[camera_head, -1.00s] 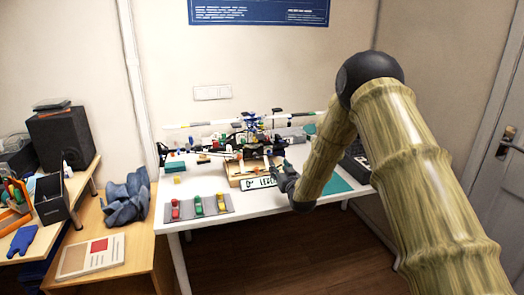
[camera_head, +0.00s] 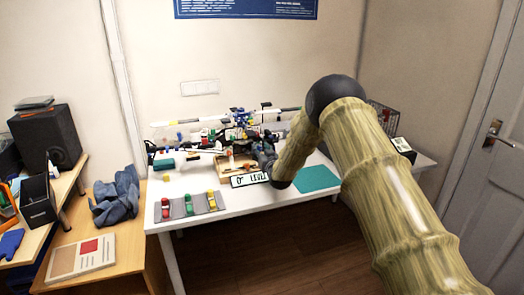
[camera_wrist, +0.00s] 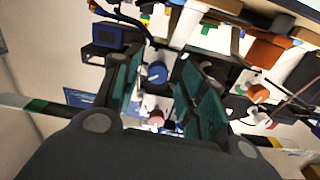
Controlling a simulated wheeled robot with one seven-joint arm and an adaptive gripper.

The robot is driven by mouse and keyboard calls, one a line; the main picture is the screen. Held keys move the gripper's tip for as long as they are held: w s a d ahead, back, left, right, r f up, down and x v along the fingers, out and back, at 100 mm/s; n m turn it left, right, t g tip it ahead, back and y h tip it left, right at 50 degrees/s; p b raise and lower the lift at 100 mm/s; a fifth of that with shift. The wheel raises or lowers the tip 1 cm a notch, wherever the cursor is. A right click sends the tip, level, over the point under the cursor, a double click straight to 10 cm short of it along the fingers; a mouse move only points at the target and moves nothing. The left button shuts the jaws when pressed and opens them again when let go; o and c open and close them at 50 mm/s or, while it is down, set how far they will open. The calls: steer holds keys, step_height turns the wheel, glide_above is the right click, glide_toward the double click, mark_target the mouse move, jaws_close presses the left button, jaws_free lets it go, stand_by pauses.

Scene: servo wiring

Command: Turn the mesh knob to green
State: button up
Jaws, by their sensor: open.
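My gripper (camera_wrist: 162,78) is open, its two teal-padded fingers spread apart. In the wrist view a blue knob (camera_wrist: 157,73) shows between the fingers, with no visible contact. A pink-red knob (camera_wrist: 155,118) also shows between them, lower in the picture. An orange knob (camera_wrist: 257,93) shows to the right of the right finger. I cannot tell which of these is the mesh knob. In the head view my gripper (camera_head: 266,157) is at the right side of the model helicopter (camera_head: 240,125) on the white table; the knobs are too small to tell there.
A grey mat (camera_head: 190,215) with red, green and yellow items lies at the table's front left. A label plate (camera_head: 249,180) stands in front of the wooden base. A teal mat (camera_head: 315,179) lies clear at right. A wire basket (camera_head: 384,117) stands behind my arm.

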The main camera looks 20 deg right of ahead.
steer(key=shift+w+d, duration=0.15)
steer(key=shift+w, duration=0.1)
steer(key=shift+c, duration=0.2)
jaws_close()
steer(key=shift+d, duration=0.1)
steer(key=n+b, duration=0.2)
steer(key=n, duration=0.1)
steer(key=n+b, duration=0.1)
steer(key=shift+a+f+n, duration=0.1)
steer(key=shift+a+n, duration=0.15)
steer(key=shift+n, duration=0.05)
steer(key=shift+n+b, duration=1.5)
steer(key=shift+n, duration=0.7)
